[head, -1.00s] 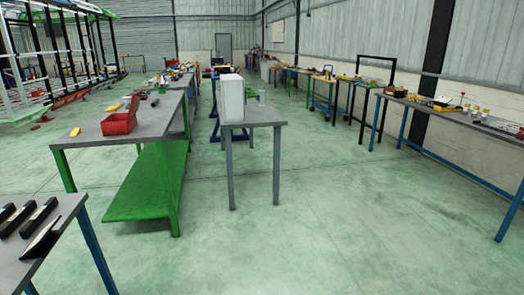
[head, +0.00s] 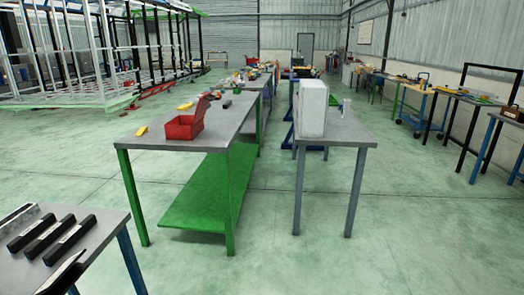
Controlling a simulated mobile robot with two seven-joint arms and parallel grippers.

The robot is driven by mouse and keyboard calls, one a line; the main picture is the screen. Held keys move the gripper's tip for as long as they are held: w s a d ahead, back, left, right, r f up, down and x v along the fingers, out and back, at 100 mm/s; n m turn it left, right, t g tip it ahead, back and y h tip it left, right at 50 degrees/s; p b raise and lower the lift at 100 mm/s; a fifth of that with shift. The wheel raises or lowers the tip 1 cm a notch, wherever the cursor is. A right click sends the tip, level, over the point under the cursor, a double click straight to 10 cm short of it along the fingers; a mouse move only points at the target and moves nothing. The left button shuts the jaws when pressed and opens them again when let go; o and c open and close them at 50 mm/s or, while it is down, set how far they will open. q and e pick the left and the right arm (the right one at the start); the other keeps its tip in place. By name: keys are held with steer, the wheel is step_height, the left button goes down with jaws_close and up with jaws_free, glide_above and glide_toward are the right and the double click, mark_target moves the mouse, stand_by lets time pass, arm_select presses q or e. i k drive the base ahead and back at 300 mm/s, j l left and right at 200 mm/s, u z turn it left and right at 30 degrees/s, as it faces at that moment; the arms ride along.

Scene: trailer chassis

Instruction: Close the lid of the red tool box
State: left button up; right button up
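The red tool box (head: 182,128) sits near the front of the grey top of the green-legged workbench (head: 150,141), left of the picture's middle. Its lid (head: 202,107) looks raised at the right side, so the box appears open. The inside is too small to make out clearly. The bench stands some distance ahead of me across open floor.
A grey table (head: 342,135) with a white box (head: 312,108) stands right of the bench. A near table (head: 95,240) with dark bars (head: 70,238) fills the lower left corner. Green floor (head: 290,265) is clear in front of the bench. Yellow items (head: 141,131) lie near the tool box.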

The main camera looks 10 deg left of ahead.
mark_target(204, 100)
steer(key=i+l+u, duration=0.5)
steer(key=i, duration=0.3)
steer(key=i+l+u, duration=0.45)
steer(key=i+l, duration=0.3)
